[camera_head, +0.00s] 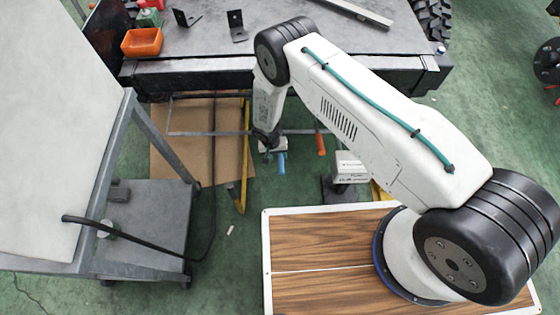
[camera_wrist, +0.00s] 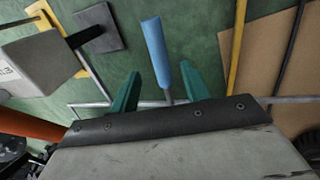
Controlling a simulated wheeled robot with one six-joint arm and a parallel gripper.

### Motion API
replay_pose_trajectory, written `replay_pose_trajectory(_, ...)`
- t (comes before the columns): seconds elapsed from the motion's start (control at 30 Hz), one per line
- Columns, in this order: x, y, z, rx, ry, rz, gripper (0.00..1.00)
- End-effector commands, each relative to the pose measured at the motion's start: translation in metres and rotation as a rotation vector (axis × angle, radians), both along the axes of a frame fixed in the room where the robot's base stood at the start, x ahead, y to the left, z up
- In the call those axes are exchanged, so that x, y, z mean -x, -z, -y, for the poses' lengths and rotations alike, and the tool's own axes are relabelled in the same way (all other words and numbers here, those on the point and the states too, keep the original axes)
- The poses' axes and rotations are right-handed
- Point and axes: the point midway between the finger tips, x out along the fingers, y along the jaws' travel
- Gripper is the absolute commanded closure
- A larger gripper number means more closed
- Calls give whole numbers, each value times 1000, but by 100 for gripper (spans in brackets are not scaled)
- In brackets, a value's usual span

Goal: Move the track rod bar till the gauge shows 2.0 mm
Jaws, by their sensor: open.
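A blue handle (camera_wrist: 156,50) on a thin grey stem stands between the green fingers of my gripper (camera_wrist: 159,70) in the wrist view. The fingers are apart, with gaps on both sides of the handle. In the head view the blue handle (camera_head: 282,163) hangs just below my gripper (camera_head: 272,148). A thin grey bar (camera_head: 207,134), which looks like the track rod bar, runs crosswise there; it also shows in the wrist view (camera_wrist: 290,100). A pale box on a dark stand (camera_head: 350,166) may be the gauge; its reading is not legible.
An orange handle (camera_head: 320,144) is right of the blue one. Yellow rails (camera_head: 246,140) and a cardboard sheet (camera_head: 190,140) lie left. The dark chassis beam (camera_head: 190,77) is above. A grey trolley (camera_head: 150,225) stands at left.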

Motion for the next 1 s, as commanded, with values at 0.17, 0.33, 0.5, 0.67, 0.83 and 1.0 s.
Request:
replay_pose_trajectory(0.17,1,31,7,2,0,-2,53)
replay_pose_trajectory(0.33,1,50,11,1,0,-1,53)
replay_pose_trajectory(0.5,1,57,12,1,0,-1,53)
replay_pose_trajectory(0.67,0,57,12,1,0,-1,53)
replay_pose_trajectory(0.83,0,57,12,1,0,-1,84)
replay_pose_trajectory(1.0,0,56,12,1,-1,-1,100)
